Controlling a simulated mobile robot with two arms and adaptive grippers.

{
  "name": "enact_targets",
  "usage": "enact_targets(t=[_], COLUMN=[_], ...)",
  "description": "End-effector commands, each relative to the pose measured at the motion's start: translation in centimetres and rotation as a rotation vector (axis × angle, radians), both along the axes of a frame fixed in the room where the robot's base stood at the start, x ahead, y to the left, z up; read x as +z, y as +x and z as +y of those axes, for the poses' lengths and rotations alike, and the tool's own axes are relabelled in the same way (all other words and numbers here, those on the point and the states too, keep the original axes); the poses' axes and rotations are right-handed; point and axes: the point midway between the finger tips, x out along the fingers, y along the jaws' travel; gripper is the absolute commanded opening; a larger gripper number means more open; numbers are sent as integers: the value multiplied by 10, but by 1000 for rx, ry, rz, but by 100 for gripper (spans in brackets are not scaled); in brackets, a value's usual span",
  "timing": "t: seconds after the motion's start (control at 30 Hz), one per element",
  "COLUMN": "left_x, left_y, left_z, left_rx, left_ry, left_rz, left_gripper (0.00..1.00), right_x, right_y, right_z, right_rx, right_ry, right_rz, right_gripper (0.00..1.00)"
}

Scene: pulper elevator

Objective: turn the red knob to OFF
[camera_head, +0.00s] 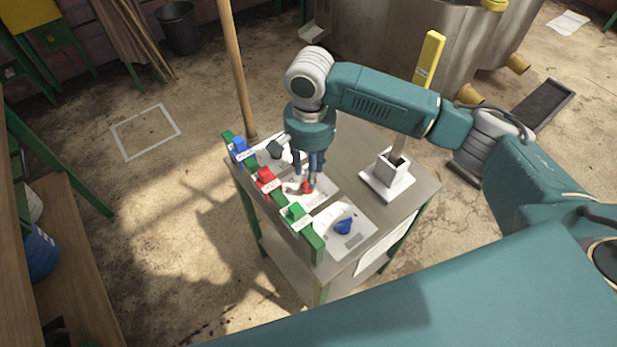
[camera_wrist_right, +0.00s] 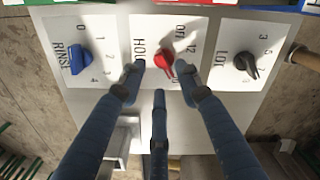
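The right gripper reaches down over the knob. In the wrist view its fingers (camera_wrist_right: 160,70) stand spread around the knob, with a gap at the left and one finger very close at the right. My left gripper is not in view.
A blue knob (camera_wrist_right: 80,61) on the RINSE panel and a black knob (camera_wrist_right: 246,64) on the LOT panel flank the red one. Green, red and blue labelled blocks line the left edge of the metal table (camera_head: 345,145). A white post base (camera_head: 388,182) stands right of the gripper.

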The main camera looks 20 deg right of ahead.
Motion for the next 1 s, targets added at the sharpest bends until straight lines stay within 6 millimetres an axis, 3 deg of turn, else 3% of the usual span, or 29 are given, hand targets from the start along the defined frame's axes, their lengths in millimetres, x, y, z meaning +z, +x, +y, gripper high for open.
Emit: enact_targets(t=[0.1,0.3,0.43,0.63,0.8,1.0], left_x=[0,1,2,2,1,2], left_y=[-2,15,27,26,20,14], left_z=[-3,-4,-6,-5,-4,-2], left_rx=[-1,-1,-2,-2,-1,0], left_ry=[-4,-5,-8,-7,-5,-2], left_rz=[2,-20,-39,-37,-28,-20], left_gripper=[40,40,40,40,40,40], right_x=[-21,-41,-44,-44,-44,-44], right_y=[0,0,0,0,0,0], right_z=[-1,0,0,0,0,0], right_rx=[0,0,1,1,1,2], right_ry=[-2,-1,-1,0,0,-1], right_rz=[1,-1,-2,-1,-1,-1], right_gripper=[33,33,33,33,1,0])
